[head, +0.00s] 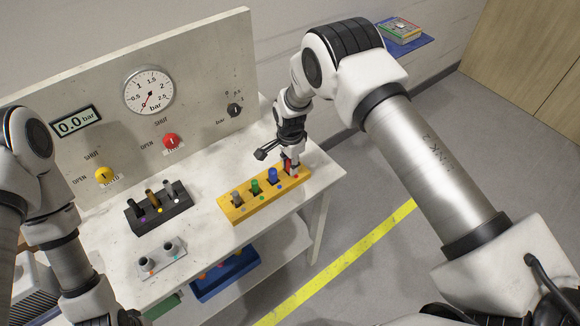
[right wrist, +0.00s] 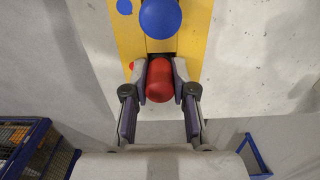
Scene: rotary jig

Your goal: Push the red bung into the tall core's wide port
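My right gripper (right wrist: 159,76) is over that end, with one finger against each side of the bung and no gap visible. The bung's lower part is hidden. A black block (head: 160,222) holds three upright cylinders, black, brown and grey. A grey block (head: 161,262) in front has two round dark-topped posts. I cannot tell which piece is the tall core. My left arm is at the left edge, its gripper below the picture.
Blue (head: 272,175), green (head: 256,187) and grey bungs stand in the yellow rack beside the red one. A panel (head: 200,70) with a gauge, yellow and red knobs and a 0.0 bar display stands behind. A blue bin (head: 225,279) is below the table. The front right tabletop is clear.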

